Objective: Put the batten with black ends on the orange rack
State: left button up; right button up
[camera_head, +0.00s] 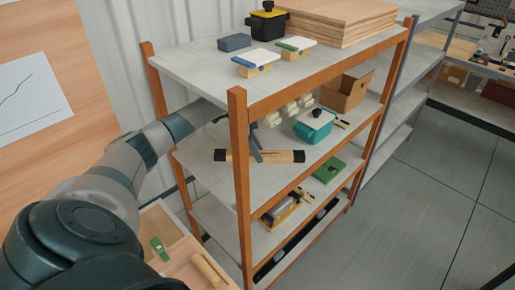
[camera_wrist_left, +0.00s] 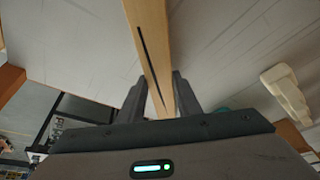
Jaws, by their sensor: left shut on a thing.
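The batten (camera_head: 271,157) is a light wooden bar with black ends, lying roughly level across the picture at the middle shelf (camera_head: 219,170) of the orange rack (camera_head: 239,205). It crosses the line of the rack's near corner post. My left gripper (camera_head: 256,152) reaches in from the left side of the rack and is shut on the batten. In the left wrist view the batten (camera_wrist_left: 151,57) runs between the two fingers (camera_wrist_left: 155,97), and its black ends are out of sight there. I cannot tell whether it touches the shelf. My right gripper is not in view.
On the middle shelf a teal box with a white lid (camera_head: 314,127), pale blocks (camera_head: 291,110) and a cardboard box (camera_head: 346,92) stand beyond the batten. A green item (camera_head: 329,170) and a wooden holder (camera_head: 285,211) are on the shelf below. The top shelf (camera_head: 190,62) is overhead.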

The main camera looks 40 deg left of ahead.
pick_arm(q)
jog(key=shift+f, duration=0.1)
jog(key=o, duration=1.2)
jog(key=shift+s+a+r+b, duration=0.15)
jog(key=shift+a+r+b, duration=0.1)
jog(key=shift+r+b, duration=0.3)
jog(key=b+v, duration=0.1)
jog(key=v, duration=0.3)
jog(key=shift+b, duration=0.3)
jog(key=s+a+b, duration=0.1)
jog(key=s+a, duration=0.1)
jog(key=s+a+b, duration=0.2)
jog(key=a, duration=0.1)
jog(key=s+a+b, duration=0.1)
jog(key=s+a, duration=0.2)
jog(key=shift+f+b, duration=0.2)
jog(key=shift+b, duration=0.2)
jog(key=shift+s+a+r, duration=0.15)
jog(key=shift+s+a, duration=0.2)
jog(key=shift+a, duration=0.15)
